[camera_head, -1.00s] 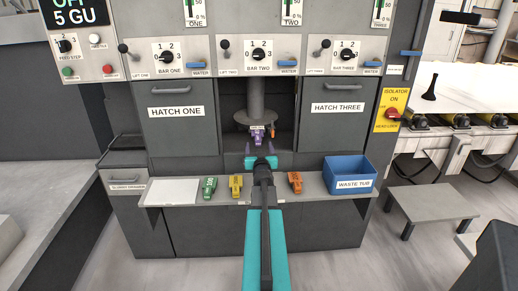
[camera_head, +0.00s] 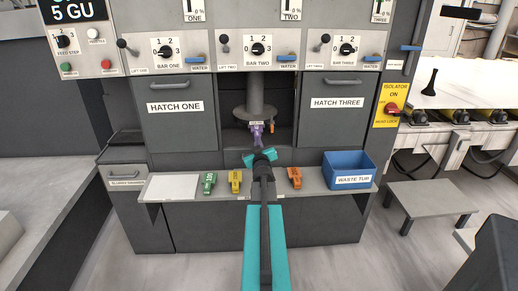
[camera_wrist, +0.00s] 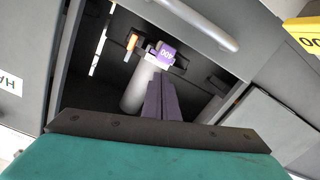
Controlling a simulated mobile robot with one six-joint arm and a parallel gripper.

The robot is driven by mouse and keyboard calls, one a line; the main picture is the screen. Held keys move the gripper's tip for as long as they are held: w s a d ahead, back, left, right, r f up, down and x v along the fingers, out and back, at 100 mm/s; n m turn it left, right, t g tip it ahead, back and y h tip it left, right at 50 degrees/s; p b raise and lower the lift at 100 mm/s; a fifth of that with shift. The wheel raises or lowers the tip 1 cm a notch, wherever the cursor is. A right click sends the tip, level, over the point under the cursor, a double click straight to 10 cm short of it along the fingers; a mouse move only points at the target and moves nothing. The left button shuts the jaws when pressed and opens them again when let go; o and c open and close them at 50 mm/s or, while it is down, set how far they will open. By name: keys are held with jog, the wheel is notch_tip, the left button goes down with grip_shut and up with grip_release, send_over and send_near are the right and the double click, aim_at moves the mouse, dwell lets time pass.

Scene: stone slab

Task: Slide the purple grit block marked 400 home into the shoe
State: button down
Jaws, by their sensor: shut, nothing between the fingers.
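The purple block (camera_head: 256,134) is at the foot of the grey column in the open middle bay, under the small label plate. In the wrist view the purple block (camera_wrist: 167,54) shows its number, 400, upside down, beside a pale holder. Whether it is fully seated in the shoe cannot be told. My gripper (camera_head: 259,157) is in front of the bay, below the block, its teal body tilted. In the wrist view my gripper (camera_wrist: 160,84) has its dark fingers together and empty, pointing at the block; whether they touch it is unclear.
A shelf in front holds a green block (camera_head: 209,183), a yellow block (camera_head: 235,182), an orange block (camera_head: 295,178) and a blue waste tub (camera_head: 348,170). Hatch one (camera_head: 175,107) and hatch three (camera_head: 337,103) flank the bay. A small orange piece (camera_wrist: 132,42) hangs beside the holder.

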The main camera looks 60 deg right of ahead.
jog(key=f+n+b, duration=0.1)
jog(key=s+a+n+b, duration=0.1)
jog(key=n+b, duration=0.1)
jog(key=shift+f, duration=0.35)
dwell(0.5)
jog(key=shift+x, duration=2.95)
jog(key=shift+w+d+r, duration=0.15)
jog(key=shift+w+d, duration=0.25)
jog(key=shift+d, duration=0.2)
jog(key=shift+v, duration=1.5)
